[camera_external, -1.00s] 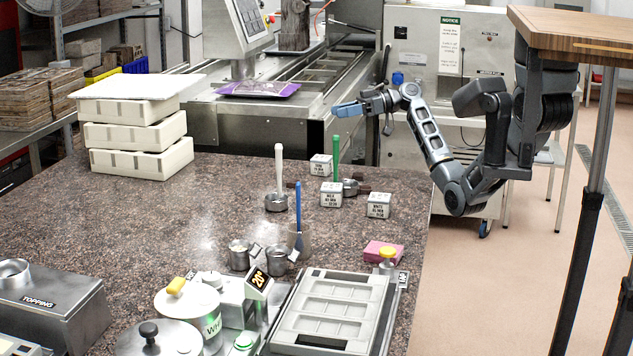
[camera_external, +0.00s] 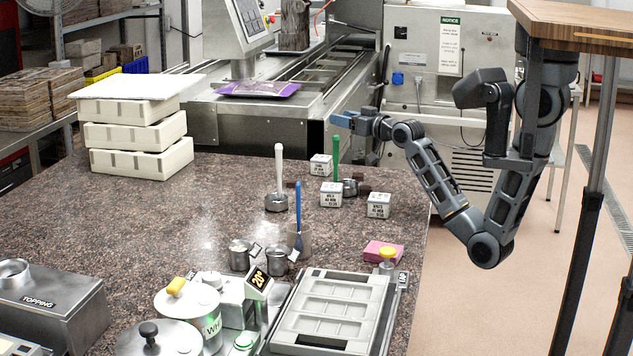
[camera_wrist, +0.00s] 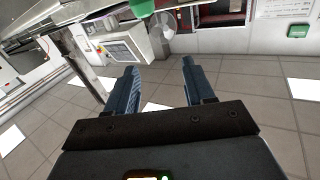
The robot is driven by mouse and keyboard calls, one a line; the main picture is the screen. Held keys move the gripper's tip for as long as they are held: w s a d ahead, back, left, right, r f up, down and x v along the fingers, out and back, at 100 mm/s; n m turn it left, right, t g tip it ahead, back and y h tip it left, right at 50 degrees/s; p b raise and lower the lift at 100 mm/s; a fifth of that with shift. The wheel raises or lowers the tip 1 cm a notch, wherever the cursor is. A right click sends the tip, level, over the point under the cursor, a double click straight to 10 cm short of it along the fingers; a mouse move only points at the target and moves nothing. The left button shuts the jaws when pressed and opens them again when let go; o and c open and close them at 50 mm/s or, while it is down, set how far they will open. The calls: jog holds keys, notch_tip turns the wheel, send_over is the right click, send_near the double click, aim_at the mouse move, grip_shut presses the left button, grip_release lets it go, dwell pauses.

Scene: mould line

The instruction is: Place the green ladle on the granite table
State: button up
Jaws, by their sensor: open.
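The green ladle (camera_external: 336,150) stands on the granite table (camera_external: 130,220) with its green handle upright; its lower end is partly hidden behind a white labelled cube. My gripper (camera_external: 342,121) is open and empty, and in the external view it appears just above the top of the green handle. How far apart they are in depth I cannot tell. In the wrist view the two blue fingers of my gripper (camera_wrist: 162,85) are spread with nothing between them. A green shape (camera_wrist: 142,8) shows at the top edge there, perhaps the handle's end.
A white-handled ladle (camera_external: 279,170), a blue-handled tool (camera_external: 298,215) and several white cubes (camera_external: 379,205) stand close by. A pink block (camera_external: 383,251) and grey mould tray (camera_external: 330,310) are nearer the front. The table's left middle is clear.

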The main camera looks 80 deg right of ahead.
notch_tip(320, 180, down, 8)
jog(key=p+x, duration=0.1)
jog(key=x, duration=0.4)
jog(key=shift+r, duration=0.1)
dwell(0.4)
grip_shut()
dwell(0.4)
